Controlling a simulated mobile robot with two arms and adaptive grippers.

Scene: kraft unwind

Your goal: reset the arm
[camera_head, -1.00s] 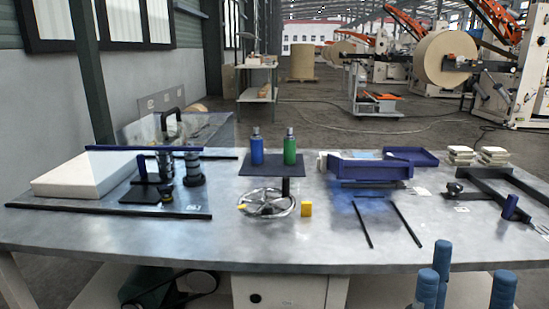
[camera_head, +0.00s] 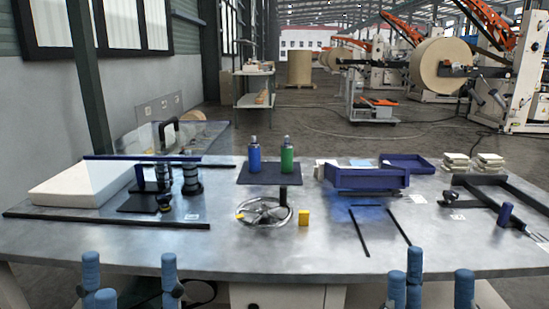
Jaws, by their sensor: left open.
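My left gripper (camera_head: 130,278) shows at the bottom left, with its blue fingers pointing up and spread apart, empty. My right gripper (camera_head: 436,282) shows at the bottom right, its blue fingers also upright and apart with nothing between them. Both are in front of the near edge of the grey metal table (camera_head: 300,262) in the picture and touch nothing that I can see. The lower parts of both grippers and the arms are cut off by the frame.
The near table strip is mostly clear.

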